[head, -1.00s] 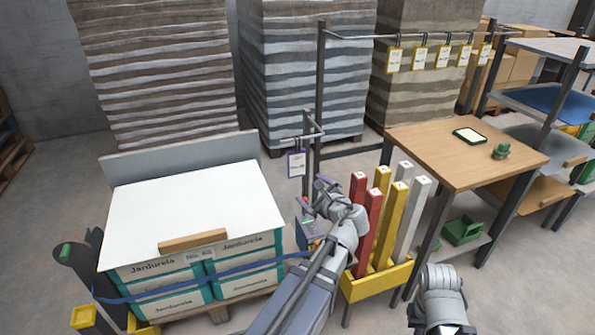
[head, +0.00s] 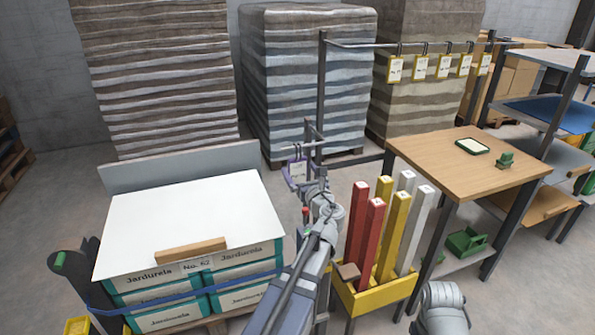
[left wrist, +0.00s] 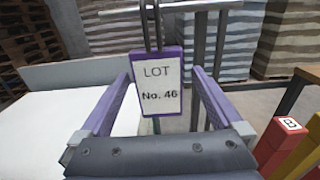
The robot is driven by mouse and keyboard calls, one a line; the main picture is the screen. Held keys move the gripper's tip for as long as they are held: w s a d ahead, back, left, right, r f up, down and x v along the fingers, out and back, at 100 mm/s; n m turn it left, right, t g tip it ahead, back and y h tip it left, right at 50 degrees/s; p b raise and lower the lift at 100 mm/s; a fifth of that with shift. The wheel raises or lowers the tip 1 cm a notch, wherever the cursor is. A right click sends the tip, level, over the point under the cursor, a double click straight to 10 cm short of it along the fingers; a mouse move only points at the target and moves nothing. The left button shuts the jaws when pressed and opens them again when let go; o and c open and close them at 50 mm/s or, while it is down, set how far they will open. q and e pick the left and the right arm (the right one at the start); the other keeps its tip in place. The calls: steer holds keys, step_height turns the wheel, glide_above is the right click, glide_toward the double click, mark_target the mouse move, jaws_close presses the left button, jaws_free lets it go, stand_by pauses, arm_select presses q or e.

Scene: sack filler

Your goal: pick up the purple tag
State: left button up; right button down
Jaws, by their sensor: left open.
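The purple tag (head: 298,172) has a purple frame around a white card and hangs from a short rail on a dark post. In the left wrist view the tag (left wrist: 157,85) reads "LOT No. 46" and hangs upright from a dark hook. My left gripper (head: 297,178) is open at the tag. In the left wrist view its two purple fingers (left wrist: 160,78) stand one on each side of the tag, with a visible gap on both sides. The far side of the tag is hidden. My right arm shows at the bottom right, but its gripper does not.
A white-topped pallet stack (head: 185,215) stands left of my left arm. A yellow holder (head: 375,297) with red, yellow and grey posts stands to the right. Yellow-framed tags (head: 419,67) hang from a longer rail behind. A wooden table (head: 470,165) is further right.

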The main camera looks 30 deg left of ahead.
mark_target(294, 161)
arm_select(q)
steer(key=x, duration=0.5)
steer(key=shift+a+r, duration=0.1)
steer(key=c, duration=1.3)
arm_select(e)
steer(key=shift+r, duration=0.15)
arm_select(q)
steer(key=shift+r+p, duration=0.2)
steer(key=shift+p, duration=0.1)
arm_select(e)
steer(key=shift+r, duration=0.15)
